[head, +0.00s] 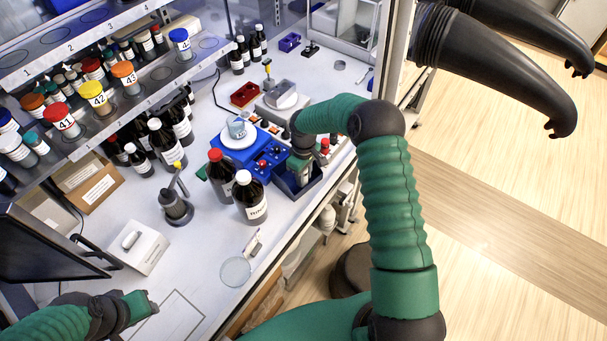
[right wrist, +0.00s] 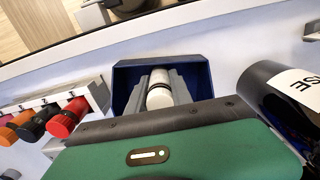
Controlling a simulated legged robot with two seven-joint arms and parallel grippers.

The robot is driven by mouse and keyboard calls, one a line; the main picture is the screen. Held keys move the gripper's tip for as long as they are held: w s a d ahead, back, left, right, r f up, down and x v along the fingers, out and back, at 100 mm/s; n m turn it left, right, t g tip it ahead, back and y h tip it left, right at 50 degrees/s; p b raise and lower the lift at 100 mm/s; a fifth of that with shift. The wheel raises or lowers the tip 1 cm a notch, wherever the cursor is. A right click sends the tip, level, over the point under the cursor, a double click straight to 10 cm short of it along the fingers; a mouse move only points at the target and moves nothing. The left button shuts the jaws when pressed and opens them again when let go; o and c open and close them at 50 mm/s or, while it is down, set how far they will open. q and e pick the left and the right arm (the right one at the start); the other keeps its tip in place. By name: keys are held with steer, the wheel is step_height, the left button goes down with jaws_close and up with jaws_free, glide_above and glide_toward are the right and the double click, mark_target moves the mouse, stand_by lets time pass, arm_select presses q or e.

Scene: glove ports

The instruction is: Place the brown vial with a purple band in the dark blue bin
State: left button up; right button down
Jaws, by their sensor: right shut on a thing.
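My right gripper (head: 301,178) points down into the dark blue bin (head: 316,182) near the bench's front edge. In the right wrist view its two grey fingers (right wrist: 159,90) are shut on a small vial (right wrist: 160,96), with the bin's walls (right wrist: 124,80) around them. Only a white end and a thin dark band of the vial show; brown glass and a purple colour cannot be made out. Whether the vial touches the bin floor is unclear. My left gripper (head: 146,304) is at the lower left over the bench, apart from everything; its jaw opening is unclear.
Large dark bottles (head: 250,198) stand just left of the bin; one is close in the right wrist view (right wrist: 290,95). A blue balance (head: 236,143) is behind them. A rack of capped vials (head: 100,100) fills the left.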

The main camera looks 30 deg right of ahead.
steer(key=c, duration=1.1)
jaws_free()
steer(key=shift+c, duration=0.2)
